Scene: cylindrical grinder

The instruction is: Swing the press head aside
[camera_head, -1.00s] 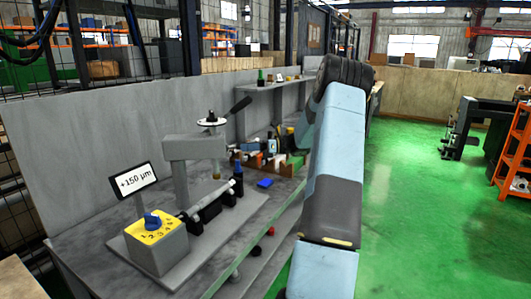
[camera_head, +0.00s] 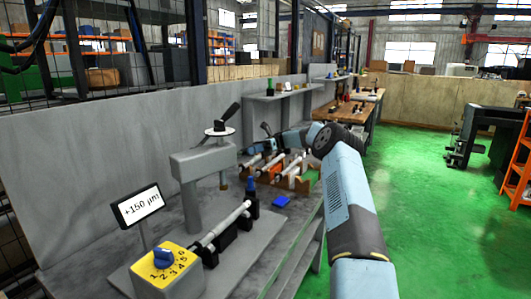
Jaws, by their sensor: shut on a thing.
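The grey press head (camera_head: 204,160) stands on a column (camera_head: 190,207) on the bench fixture, with a white disc and a black lever (camera_head: 228,115) on top. Its brass-tipped plunger (camera_head: 223,180) hangs down from the free end. A pale shaft (camera_head: 228,222) lies across black supports below and beside it. My gripper (camera_head: 246,151) is small and partly hidden at the press head's free end, on its right side. It is shut on the press head; the exact contact is hard to see.
A yellow dial box (camera_head: 167,268) and a "+150 µm" display (camera_head: 138,206) stand at the front left. A wooden rack (camera_head: 297,179) with several shafts is behind. Green floor (camera_head: 427,190) is clear at right.

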